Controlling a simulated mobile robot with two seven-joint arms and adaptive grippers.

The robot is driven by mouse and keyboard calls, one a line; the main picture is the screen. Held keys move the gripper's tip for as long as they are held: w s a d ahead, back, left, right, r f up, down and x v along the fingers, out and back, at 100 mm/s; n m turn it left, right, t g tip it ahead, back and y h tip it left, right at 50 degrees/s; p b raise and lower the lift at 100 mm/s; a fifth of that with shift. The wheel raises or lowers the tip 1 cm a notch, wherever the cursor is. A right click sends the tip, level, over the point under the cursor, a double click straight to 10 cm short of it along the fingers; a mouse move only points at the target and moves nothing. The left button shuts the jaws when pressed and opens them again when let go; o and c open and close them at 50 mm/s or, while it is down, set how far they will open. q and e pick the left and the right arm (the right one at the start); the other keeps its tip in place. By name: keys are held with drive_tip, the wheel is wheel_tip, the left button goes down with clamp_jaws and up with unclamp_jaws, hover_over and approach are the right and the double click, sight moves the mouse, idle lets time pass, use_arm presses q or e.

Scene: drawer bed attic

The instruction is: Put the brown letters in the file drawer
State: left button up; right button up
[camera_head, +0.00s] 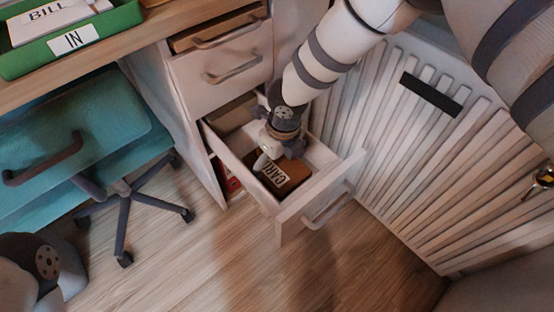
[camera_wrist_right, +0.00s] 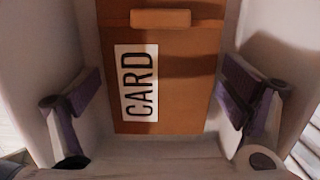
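A brown letter (camera_head: 292,172) with a white CARD label lies inside the open lower drawer (camera_head: 293,213). In the right wrist view the brown letter (camera_wrist_right: 185,75) lies below and between my fingers, with the drawer walls on both sides. My right gripper (camera_head: 277,153) is down at the drawer's opening, above the letter. Its two fingers stand wide apart with nothing between them. The gripper hides part of the letter and of the drawer's inside in the head view. My left gripper does not show.
A green tray (camera_head: 110,25) marked IN holds a BILL paper on the desk. A teal chair (camera_head: 75,130) is at the left. A white slatted panel (camera_head: 400,150) is close at the right. Floor in front is clear.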

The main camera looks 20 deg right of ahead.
sight(281, 168)
drive_tip(key=shift+r, duration=0.4)
wheel_tip(281, 168, up, 11)
drive_tip(key=s+p, duration=0.1)
drive_tip(key=p, duration=0.2)
drive_tip(key=shift+s+d+r+p, duration=0.2)
drive_tip(key=shift+d+p, duration=0.05)
drive_tip(key=shift+p, duration=0.05)
